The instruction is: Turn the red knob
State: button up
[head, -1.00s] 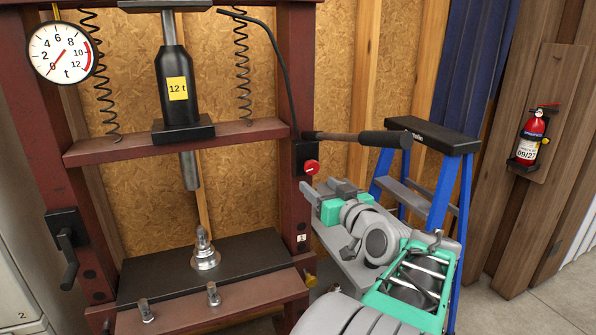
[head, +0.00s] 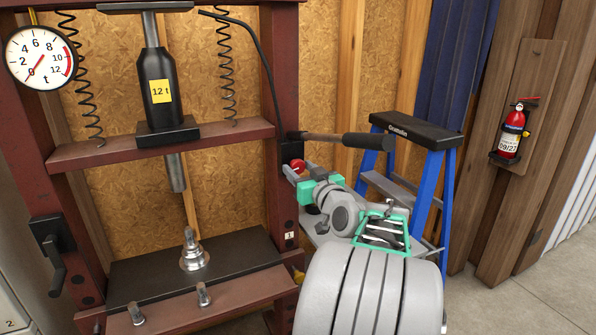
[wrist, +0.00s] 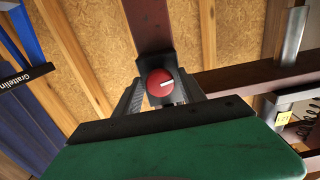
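The red knob (head: 297,165) is on a dark box on the right post of the press, below the lever's root. In the wrist view the red knob (wrist: 160,83) faces me with a pale line across it. My gripper (head: 296,179) is at the knob and hides part of it in the head view. In the wrist view my gripper (wrist: 160,88) is open, with one finger on each side of the knob. The gaps look narrow; I cannot tell whether either finger touches it.
The lever (head: 345,139) sticks out to the right just above my gripper. A blue stepladder (head: 437,190) stands close behind my arm. The press bed (head: 130,281) with bolts is at the lower left. A fire extinguisher (head: 511,135) hangs at the right.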

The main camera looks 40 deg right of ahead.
grip_shut()
jog(key=shift+a, duration=0.1)
dwell(0.4)
jog(key=m+b, duration=0.1)
jog(key=m, duration=0.3)
jog(key=shift+m, duration=0.3)
jog(key=m, duration=0.3)
jog(key=m+p, duration=0.1)
jog(key=m, duration=0.1)
jog(key=shift+r, duration=0.3)
jog(key=m+p, duration=0.2)
jog(key=m, duration=0.3)
jog(key=shift+r, duration=0.1)
jog(key=m+p, duration=0.3)
jog(key=m, duration=0.1)
jog(key=shift+m, duration=0.4)
jog(key=shift+p, duration=0.3)
